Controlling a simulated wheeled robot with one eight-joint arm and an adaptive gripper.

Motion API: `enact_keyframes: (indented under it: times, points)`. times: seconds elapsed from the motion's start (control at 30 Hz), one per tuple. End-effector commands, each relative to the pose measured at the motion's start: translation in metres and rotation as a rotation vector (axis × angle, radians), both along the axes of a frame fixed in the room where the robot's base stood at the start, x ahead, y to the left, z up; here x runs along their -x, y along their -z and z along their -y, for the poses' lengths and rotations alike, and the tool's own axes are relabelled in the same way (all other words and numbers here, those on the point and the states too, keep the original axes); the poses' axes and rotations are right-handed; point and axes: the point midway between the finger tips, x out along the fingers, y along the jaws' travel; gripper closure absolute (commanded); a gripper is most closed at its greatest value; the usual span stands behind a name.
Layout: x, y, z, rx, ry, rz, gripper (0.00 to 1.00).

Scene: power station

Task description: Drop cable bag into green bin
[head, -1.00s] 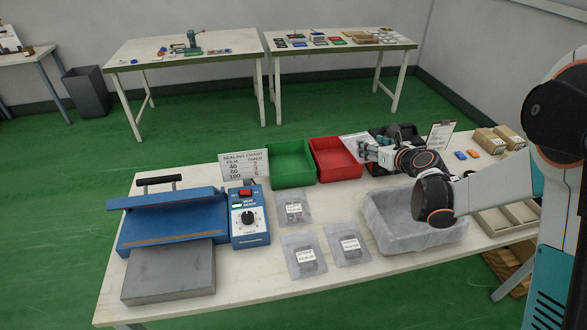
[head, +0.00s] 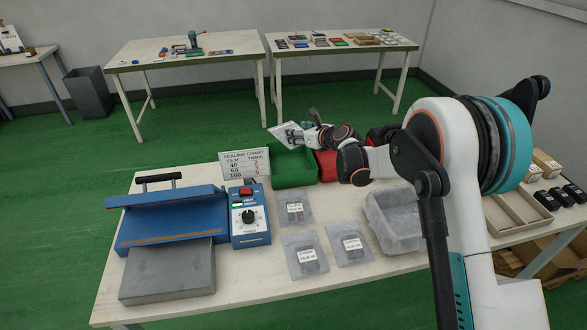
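My gripper (head: 304,133) holds a flat, pale, labelled bag (head: 285,133) by its right side. I take it for the cable bag; its contents and label are too small to read. The bag is tilted and hangs in the air above the back part of the green bin (head: 293,181), apart from it as far as I can tell. The green bin stands on the table behind the sealer's blue control box. My arm reaches in from the right. The fingertips are small and partly hidden by the bag.
The red bin (head: 327,166) adjoins the green one on the right, partly behind my arm. A sealing chart sign (head: 244,164) stands close on the left. Several labelled bags (head: 305,254) lie in front. A grey lined tray (head: 395,222) is at right, the blue sealer (head: 170,215) at left.

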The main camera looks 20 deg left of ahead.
Motion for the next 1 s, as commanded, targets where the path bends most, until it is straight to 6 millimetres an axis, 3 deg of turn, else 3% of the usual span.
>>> enact_keyframes:
  times: [0.3, 0.67, 0.7, 0.77, 1.0]
  points:
    - [0.000, 0.037, 0.000, -0.001, 0.000, 0.001, 0.77]
    - [0.000, 0.042, 0.001, -0.001, 0.000, 0.001, 0.77]
    - [0.000, 0.042, 0.001, -0.001, 0.000, 0.001, 0.43]
    - [0.000, 0.042, 0.001, -0.001, 0.000, 0.001, 0.29]
    - [0.000, 0.042, 0.000, -0.001, 0.000, 0.001, 0.26]
